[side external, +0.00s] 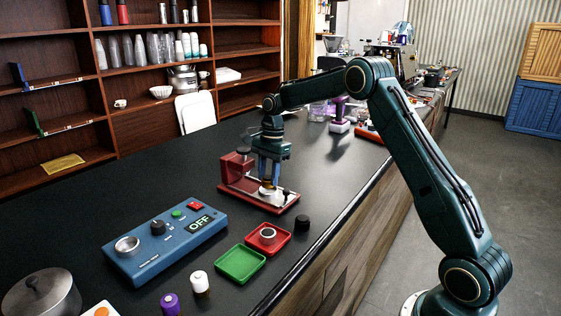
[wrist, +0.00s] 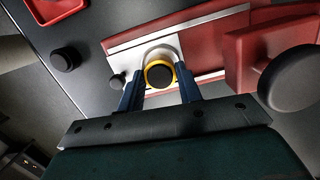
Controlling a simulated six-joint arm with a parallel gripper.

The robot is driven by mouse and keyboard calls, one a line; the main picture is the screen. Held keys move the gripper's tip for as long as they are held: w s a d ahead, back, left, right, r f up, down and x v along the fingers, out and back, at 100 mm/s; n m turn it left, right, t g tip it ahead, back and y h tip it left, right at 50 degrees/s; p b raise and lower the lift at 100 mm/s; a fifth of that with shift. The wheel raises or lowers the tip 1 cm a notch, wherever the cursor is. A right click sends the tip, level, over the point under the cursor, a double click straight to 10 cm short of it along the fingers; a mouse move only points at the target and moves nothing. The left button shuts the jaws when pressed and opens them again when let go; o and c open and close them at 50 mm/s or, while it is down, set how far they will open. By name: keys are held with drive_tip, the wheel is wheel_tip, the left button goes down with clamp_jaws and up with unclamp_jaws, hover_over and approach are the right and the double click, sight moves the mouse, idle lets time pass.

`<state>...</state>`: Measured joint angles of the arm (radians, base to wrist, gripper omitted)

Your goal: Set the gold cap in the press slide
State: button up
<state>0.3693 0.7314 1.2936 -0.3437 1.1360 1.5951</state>
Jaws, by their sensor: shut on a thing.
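The gold cap (wrist: 159,73) shows in the wrist view as a yellow-gold ring with a dark centre, between the two blue fingers of my gripper (wrist: 160,88). My gripper is shut on it. The cap sits over the pale rounded holder of the press slide (wrist: 130,54), a light metal strip on the red press (wrist: 230,30). In the side view, my gripper (side external: 268,178) points down over the red press (side external: 233,190), and the cap (side external: 267,186) is partly hidden between the fingers. I cannot tell whether the cap touches the holder.
A blue control box (side external: 165,243) reads OFF. A green tray (side external: 240,265), a red tray (side external: 284,240) holding a ring-shaped part, and a black cap (side external: 302,223) lie in front of the press. White and purple bottles stand near the front edge.

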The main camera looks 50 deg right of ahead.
drive_tip(key=shift+f, duration=1.1)
idle(2.0)
drive_tip(key=o, duration=1.5)
drive_tip(key=shift+r, duration=4.15)
drive_tip(key=shift+a+r, duration=0.1)
